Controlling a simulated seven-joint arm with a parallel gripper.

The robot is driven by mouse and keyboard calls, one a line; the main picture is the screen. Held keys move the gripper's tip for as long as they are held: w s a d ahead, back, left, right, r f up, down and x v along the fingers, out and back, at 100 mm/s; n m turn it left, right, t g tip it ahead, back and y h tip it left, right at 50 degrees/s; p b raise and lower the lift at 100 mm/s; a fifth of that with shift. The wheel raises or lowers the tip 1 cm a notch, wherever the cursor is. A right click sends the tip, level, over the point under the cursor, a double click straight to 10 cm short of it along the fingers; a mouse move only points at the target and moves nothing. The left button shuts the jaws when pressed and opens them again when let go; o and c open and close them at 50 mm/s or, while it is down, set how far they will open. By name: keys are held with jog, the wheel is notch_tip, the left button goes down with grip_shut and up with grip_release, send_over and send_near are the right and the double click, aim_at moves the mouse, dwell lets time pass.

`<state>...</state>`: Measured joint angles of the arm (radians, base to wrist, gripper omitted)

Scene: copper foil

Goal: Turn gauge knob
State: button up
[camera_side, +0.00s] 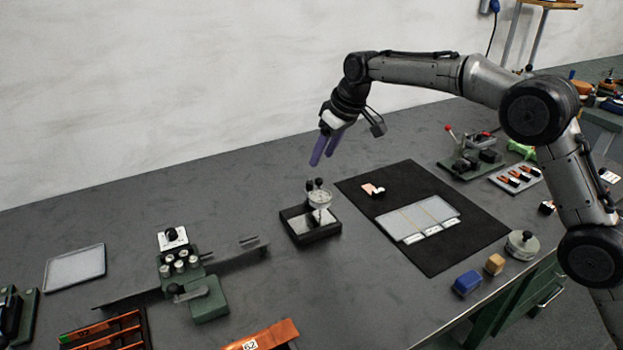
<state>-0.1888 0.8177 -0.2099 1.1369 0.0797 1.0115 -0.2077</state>
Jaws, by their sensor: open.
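The gauge (320,198) has a round pale dial and stands on a dark square base (311,232) near the middle of the grey table. Two small black knobs (314,184) stick up at the top of the gauge. My gripper (321,163) has two purple fingers that point down. It is open and empty, in the air above the gauge and apart from it. Which of the black knobs belongs to the dial is too small to tell.
A black mat (465,255) with a pale panel (418,217) lies right of the gauge. A green fixture (207,297) with a long flat bar stands to the left. A grey tray (75,268) lies far left. Blue (467,283) and tan (494,264) blocks sit near the front edge.

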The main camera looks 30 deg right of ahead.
aim_at(310, 182)
jog(key=x, duration=0.9)
jog(key=shift+w+a+f, duration=0.1)
jog(key=shift+f, duration=0.2)
grip_shut()
